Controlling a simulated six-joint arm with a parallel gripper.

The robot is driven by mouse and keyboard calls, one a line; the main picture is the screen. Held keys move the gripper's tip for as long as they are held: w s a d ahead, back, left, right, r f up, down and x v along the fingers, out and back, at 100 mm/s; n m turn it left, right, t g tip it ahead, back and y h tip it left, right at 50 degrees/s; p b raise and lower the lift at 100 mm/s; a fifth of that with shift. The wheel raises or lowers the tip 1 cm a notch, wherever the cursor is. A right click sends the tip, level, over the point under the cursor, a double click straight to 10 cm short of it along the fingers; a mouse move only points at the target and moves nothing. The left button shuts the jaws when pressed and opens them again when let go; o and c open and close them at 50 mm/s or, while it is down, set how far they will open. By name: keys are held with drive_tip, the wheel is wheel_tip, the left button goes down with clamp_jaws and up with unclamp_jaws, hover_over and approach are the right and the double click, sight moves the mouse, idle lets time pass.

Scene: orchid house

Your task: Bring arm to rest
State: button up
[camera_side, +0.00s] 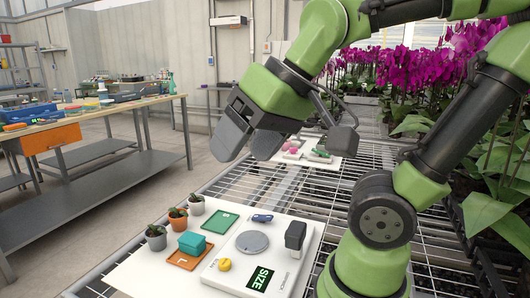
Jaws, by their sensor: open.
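My gripper (250,142) is at the end of my green and dark grey arm, in the upper middle of the side view. Its two dark fingers point down and to the left, spread apart, with nothing seen between them. It hangs in the air above the white work board (135,272) and touches nothing that I can see. My arm bends high at the top of the picture and comes down to its base at the lower right.
On the board are small potted plants (156,238), a teal box (192,243) on an orange tray (179,262), a green tray (220,222) and a white device (296,272) with a "SIZE" display. Orchids (420,75) crowd the right. A workbench (100,112) stands at left.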

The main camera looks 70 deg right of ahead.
drive_tip(key=s, duration=0.2)
drive_tip(key=shift+s+a+f+t, duration=0.35)
drive_tip(key=shift+f+t, duration=0.05)
